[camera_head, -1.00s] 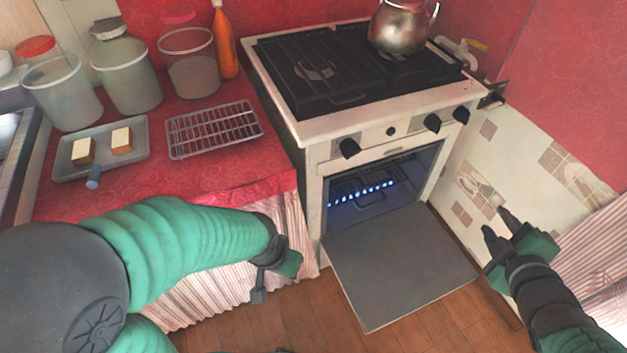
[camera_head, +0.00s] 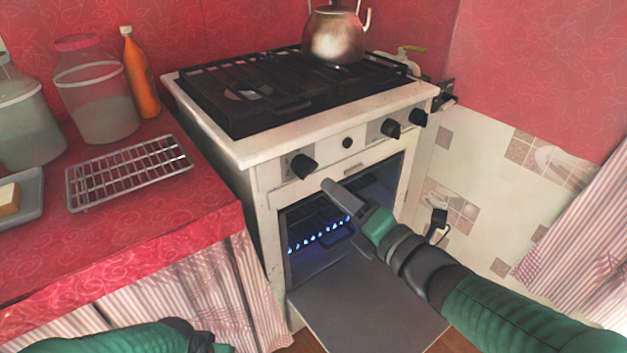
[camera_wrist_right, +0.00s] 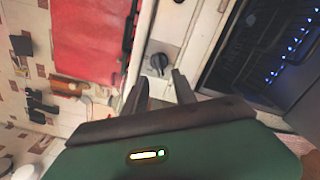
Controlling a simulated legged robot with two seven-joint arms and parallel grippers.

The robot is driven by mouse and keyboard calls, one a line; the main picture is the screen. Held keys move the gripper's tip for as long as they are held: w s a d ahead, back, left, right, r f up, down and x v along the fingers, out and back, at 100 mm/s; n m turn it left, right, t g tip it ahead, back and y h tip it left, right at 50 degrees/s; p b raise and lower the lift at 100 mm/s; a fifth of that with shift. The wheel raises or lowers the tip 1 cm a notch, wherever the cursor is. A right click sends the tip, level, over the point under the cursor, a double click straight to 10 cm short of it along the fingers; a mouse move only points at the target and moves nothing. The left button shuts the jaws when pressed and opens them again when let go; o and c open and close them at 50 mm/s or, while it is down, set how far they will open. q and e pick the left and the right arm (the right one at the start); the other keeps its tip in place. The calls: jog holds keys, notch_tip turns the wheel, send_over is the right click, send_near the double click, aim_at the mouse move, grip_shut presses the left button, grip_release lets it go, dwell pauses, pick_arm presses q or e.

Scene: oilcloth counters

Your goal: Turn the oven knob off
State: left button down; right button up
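The white oven (camera_head: 262,172) has its door (camera_head: 370,305) folded down, and a row of blue flames (camera_head: 320,238) burns inside. Black knobs line its front panel: a left knob (camera_head: 304,166), a small middle one (camera_head: 347,143), and two at right (camera_head: 390,128) (camera_head: 418,117). My right gripper (camera_head: 335,188) is in front of the panel, just below and right of the left knob. In the right wrist view its fingers (camera_wrist_right: 162,82) are apart and empty, with a black knob (camera_wrist_right: 158,63) just beyond their tips. My left gripper (camera_head: 208,343) is cut off at the bottom edge.
A metal kettle (camera_head: 336,36) stands on the black hob (camera_head: 250,95). The red counter (camera_head: 120,240) at left holds a wire rack (camera_head: 128,170), jars (camera_head: 95,100) and an orange bottle (camera_head: 140,75). The open door juts out below my right arm.

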aim_at(311, 174)
jog(key=b+x, duration=0.1)
jog(key=x, duration=0.6)
jog(key=shift+s+f+b, duration=0.1)
jog(key=shift+b, duration=0.25)
jog(key=shift+w+a, duration=0.15)
jog(key=shift+w, duration=0.1)
jog(key=shift+c, duration=0.2)
grip_shut()
